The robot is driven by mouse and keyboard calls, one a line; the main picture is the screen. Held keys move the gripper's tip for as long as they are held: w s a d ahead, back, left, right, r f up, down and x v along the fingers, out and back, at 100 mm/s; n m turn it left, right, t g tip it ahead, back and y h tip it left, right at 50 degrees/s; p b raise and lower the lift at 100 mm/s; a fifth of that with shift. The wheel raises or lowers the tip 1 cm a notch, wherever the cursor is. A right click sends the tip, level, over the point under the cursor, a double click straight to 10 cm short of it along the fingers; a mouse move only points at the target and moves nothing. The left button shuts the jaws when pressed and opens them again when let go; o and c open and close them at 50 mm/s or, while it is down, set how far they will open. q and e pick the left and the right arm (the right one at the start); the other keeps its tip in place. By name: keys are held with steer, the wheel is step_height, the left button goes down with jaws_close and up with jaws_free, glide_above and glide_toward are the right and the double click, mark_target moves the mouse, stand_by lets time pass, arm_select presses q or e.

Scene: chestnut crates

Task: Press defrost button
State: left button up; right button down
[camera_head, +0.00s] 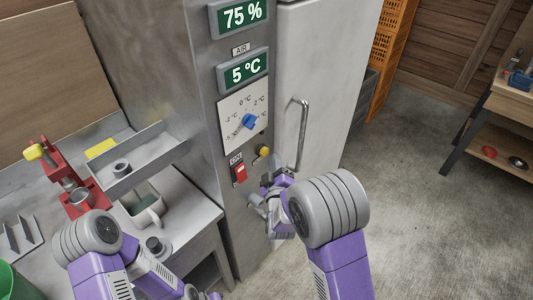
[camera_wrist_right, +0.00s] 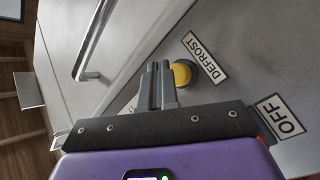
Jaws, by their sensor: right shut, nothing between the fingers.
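The yellow defrost button (camera_head: 263,151) sits on the grey control column, below the dial. In the right wrist view the yellow button (camera_wrist_right: 182,74) shows beside the DEFROST label (camera_wrist_right: 203,57), partly covered by my fingers. My right gripper (camera_head: 268,182) is shut and empty, just below the button in the head view. In the right wrist view its fingertips (camera_wrist_right: 158,68) are close beside the button; whether they touch it I cannot tell. My left arm is at the lower left; only a bit of its end shows at the bottom edge.
A red switch (camera_head: 239,173) with an OFF label is left of the button. A blue-knobbed dial (camera_head: 248,121) is above. A door handle (camera_head: 302,135) stands out to the right. A metal workbench (camera_head: 188,200) with red tools is at left; open floor lies right.

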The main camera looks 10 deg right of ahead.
steer(key=shift+s+d+b, duration=0.25)
steer(key=shift+s+d, duration=0.65)
steer(key=shift+s, duration=0.25)
steer(key=shift+s+d+b, duration=0.2)
steer(key=shift+s+d, duration=0.7)
steer(key=shift+s, duration=0.2)
steer(key=s+f+m+g+y, duration=0.15)
steer(key=s+f+g, duration=0.25)
steer(key=f, duration=0.7)
steer(key=s+f+m+g+y, duration=0.1)
steer(key=s+f+m+g, duration=0.3)
steer(key=f, duration=0.8)
steer(key=s+a+f+m+g+y, duration=0.2)
steer(key=s+f+g, duration=0.3)
steer(key=s, duration=0.3)
steer(key=s+a+f+m+g+y, duration=0.2)
steer(key=s+a+f+g, duration=0.3)
steer(key=s, duration=0.4)
steer(key=shift+s+a+f+m, duration=0.15)
steer(key=shift+s+f+m, duration=0.15)
steer(key=shift+f+m, duration=0.35)
